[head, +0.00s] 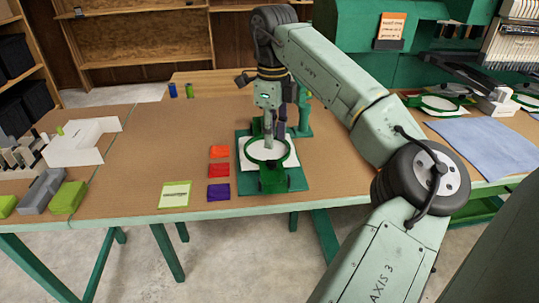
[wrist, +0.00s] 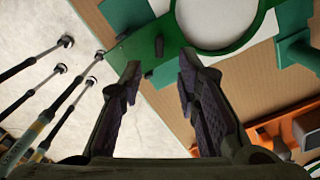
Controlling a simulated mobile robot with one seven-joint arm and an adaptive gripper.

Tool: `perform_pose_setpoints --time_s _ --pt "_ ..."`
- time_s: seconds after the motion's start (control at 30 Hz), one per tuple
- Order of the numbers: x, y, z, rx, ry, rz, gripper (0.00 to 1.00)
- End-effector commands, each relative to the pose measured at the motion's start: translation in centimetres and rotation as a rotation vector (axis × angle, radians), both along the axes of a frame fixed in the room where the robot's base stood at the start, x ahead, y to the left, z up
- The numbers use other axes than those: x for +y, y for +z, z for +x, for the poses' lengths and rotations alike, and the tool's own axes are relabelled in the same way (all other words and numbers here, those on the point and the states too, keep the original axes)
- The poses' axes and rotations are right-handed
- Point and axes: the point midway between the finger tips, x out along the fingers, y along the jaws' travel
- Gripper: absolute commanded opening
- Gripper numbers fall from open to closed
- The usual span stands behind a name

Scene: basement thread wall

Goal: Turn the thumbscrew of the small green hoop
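The green hoop (head: 248,158) lies over white cloth on a green stand (head: 299,182) near the table's front edge. In the wrist view the hoop's rim (wrist: 226,52) is at the top, right of centre. A short dark peg (wrist: 159,46) stands on the green part beside it; I cannot tell whether this is the thumbscrew. My gripper (wrist: 158,80) is open and empty, its two fingers apart, with the peg showing just beyond the gap between their tips. In the head view my gripper (head: 269,135) is over the hoop and partly hides it.
Red, orange and purple squares (head: 219,170) and a card (head: 175,194) lie left of the stand. A larger machine with another green hoop (head: 440,103) and a blue cloth (head: 487,145) are at the right. The brown tabletop (head: 130,175) is clear between card and grey-and-green blocks.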

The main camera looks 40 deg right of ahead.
Motion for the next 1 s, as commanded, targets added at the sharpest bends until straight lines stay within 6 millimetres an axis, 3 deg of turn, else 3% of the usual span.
perform_pose_setpoints --time_s 0.2,0.4,0.77,1.0 --pt "0.1 -4.1 0.0 -0.001 0.002 0.005 0.30" --pt "0.1 -6.4 0.1 -0.002 0.002 0.003 0.30" --pt "0.1 -7.0 0.1 -0.003 0.002 0.001 0.30" --pt "0.2 -7.0 0.1 -0.004 0.002 0.002 0.15"
